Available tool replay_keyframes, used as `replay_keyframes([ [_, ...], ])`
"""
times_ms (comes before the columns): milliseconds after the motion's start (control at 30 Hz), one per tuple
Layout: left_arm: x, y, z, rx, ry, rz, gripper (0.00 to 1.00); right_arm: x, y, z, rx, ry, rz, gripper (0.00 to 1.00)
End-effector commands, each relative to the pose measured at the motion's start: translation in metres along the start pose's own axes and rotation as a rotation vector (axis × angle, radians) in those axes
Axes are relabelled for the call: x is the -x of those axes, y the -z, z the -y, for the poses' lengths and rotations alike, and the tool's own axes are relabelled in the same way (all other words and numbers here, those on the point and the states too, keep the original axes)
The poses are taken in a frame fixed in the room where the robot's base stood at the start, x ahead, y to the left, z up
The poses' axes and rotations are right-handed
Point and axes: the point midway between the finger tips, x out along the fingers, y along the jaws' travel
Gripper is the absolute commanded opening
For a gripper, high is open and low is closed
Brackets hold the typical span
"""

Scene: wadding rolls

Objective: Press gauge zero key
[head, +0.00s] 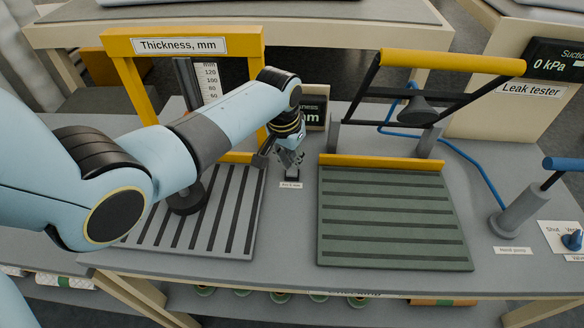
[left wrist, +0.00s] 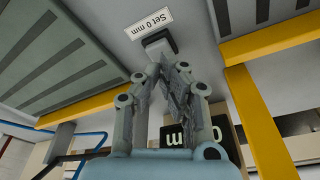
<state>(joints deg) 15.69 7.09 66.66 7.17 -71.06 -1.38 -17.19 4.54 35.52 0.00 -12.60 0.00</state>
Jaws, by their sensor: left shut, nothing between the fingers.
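The gauge zero key (head: 291,176) is a small dark block on the grey bench, with a white label (head: 290,185) in front of it. In the left wrist view the key (left wrist: 158,43) sits beside its label (left wrist: 149,23), which reads "Set 0 mm". My left gripper (head: 291,165) is shut and empty, pointing down at the key. In the left wrist view its fingertips (left wrist: 171,66) are close to the key; I cannot tell whether they touch it. The thickness display (head: 315,113) stands behind, partly hidden by my left wrist. My right gripper is out of view.
The yellow gauge frame (head: 184,35) and slatted plate (head: 230,215) are on the left. A green-grey slatted plate (head: 395,220) with a yellow-barred frame (head: 452,62) is on the right. A hand pump (head: 520,212) stands at the far right.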

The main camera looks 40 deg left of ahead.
Motion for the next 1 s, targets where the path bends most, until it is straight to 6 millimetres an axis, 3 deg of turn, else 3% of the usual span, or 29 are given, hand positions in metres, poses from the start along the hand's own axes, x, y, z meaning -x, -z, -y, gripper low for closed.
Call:
replay_keyframes([
  [400,0.002,0.001,0.000,0.000,0.000,0.000,0.00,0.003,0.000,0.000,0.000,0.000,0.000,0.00],
  [633,0.026,0.005,0.000,0.000,0.000,0.000,0.00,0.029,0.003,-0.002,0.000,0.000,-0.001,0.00],
  [1000,0.056,0.012,0.000,0.000,0.000,-0.002,0.00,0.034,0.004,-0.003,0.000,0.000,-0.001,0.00],
])
